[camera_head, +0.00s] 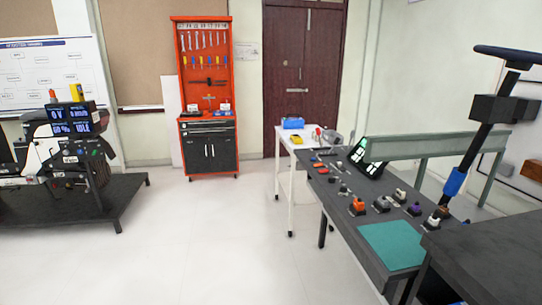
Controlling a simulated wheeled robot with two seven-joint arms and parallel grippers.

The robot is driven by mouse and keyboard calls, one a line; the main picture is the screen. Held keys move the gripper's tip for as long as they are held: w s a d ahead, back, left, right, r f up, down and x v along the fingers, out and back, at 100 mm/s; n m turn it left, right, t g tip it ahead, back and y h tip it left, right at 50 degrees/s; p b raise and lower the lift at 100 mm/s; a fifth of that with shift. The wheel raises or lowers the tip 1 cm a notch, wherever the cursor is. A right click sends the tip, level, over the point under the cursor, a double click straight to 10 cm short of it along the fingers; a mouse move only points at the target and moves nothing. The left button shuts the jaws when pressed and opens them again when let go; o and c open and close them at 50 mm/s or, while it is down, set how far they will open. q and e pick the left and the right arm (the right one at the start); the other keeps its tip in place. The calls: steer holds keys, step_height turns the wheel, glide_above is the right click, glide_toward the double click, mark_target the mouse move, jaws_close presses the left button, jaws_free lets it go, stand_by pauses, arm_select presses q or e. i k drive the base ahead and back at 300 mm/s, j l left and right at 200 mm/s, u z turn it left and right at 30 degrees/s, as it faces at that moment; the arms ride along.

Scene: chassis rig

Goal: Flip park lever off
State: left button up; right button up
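I cannot make out a park lever for certain. At the right stands a dark slanted column (468,150) with a black steering wheel (508,55) on top, a black box (505,108) partway up and a blue band (455,182) lower down. On the dark bench (335,210) sit several small blocks with coloured tops, among them an orange one (357,205) and a purple one (414,208). Any of these could carry a lever, but they are too small to tell. Neither of my grippers is in view.
A teal mat (391,245) lies on the bench's near end, and a dark surface (490,250) fills the lower right. A white cart (283,165) adjoins the bench. A red tool cabinet (206,100) stands at the back. A rig with displays (75,125) is at left. The middle floor is clear.

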mark_target(317, 132)
steer(key=i+l+z, duration=0.15)
steer(key=i+l, duration=0.3)
steer(key=i+l+z, duration=0.1)
steer(key=i+l, duration=0.3)
steer(key=i, duration=0.15)
steer(key=i+j+u, duration=0.1)
steer(key=i+j, duration=0.25)
steer(key=i, duration=0.15)
steer(key=i+j, duration=0.35)
steer(key=i, duration=0.15)
steer(key=i+j+u, duration=0.15)
steer(key=i+j, duration=0.15)
steer(key=i, duration=0.15)
steer(key=i+j+u, duration=0.1)
steer(key=i+j, duration=0.2)
steer(key=i, duration=0.25)
